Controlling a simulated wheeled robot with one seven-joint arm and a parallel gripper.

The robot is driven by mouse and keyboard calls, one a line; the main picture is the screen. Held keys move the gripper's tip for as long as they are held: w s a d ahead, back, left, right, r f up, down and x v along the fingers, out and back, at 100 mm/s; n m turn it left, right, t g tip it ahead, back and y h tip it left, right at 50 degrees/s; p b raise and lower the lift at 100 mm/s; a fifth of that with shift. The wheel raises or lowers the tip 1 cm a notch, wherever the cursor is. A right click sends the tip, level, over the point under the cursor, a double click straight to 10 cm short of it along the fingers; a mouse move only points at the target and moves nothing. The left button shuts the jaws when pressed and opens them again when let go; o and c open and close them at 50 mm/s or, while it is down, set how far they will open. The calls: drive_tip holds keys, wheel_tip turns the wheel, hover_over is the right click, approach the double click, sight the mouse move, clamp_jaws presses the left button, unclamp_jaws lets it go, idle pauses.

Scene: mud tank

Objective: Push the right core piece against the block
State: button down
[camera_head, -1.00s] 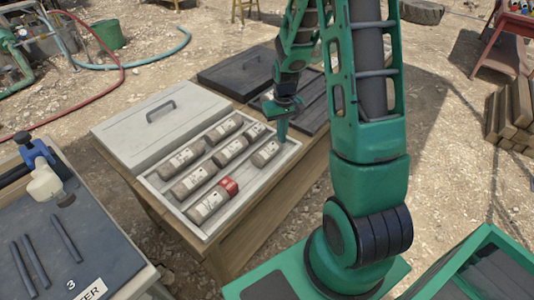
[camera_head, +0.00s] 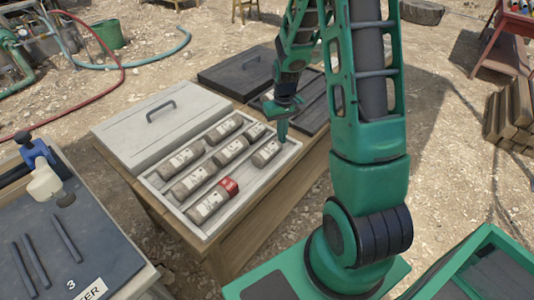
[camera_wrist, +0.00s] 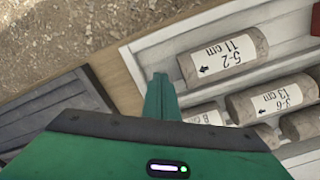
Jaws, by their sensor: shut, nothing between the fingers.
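The right core piece (camera_head: 266,153) is a grey-brown cylinder with a white label, lying in the near row of the white core tray (camera_head: 290,152). In the wrist view this piece (camera_wrist: 222,55) reads "5-2 11 cm". The red block (camera_head: 229,187) with a white mark sits in the same row, against another core piece (camera_head: 208,205). Bare tray floor separates the block from the right piece. My gripper (camera_head: 283,138) points down, shut and empty, just beyond the right piece's far end. In the wrist view the closed fingertips (camera_wrist: 162,85) appear slightly apart from that end.
Several other labelled cores lie in the neighbouring rows, including one reading "3-6 13 cm" (camera_wrist: 272,98). The tray's pale lid (camera_head: 150,125) lies to the left. A dark box (camera_head: 238,72) stands behind on the wooden table (camera_head: 262,212). A dark bench (camera_head: 95,245) is front left.

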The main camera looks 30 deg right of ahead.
sight(266, 148)
drive_tip(key=shift+a, duration=0.15)
idle(0.5)
drive_tip(key=shift+s+a, duration=0.7)
drive_tip(key=shift+a, duration=1.15)
drive_tip(key=shift+s+a, duration=0.65)
drive_tip(key=shift+a, duration=1.25)
drive_tip(key=shift+s+a, duration=0.7)
drive_tip(key=shift+a, duration=1.15)
drive_tip(key=shift+w+d+r, duration=0.25)
drive_tip(key=shift+d+r, duration=0.25)
drive_tip(key=shift+d, duration=0.25)
drive_tip(key=shift+w+d+r, duration=0.25)
drive_tip(key=shift+d+r, duration=0.25)
drive_tip(key=shift+d, duration=0.2)
drive_tip(key=shift+r, duration=4)
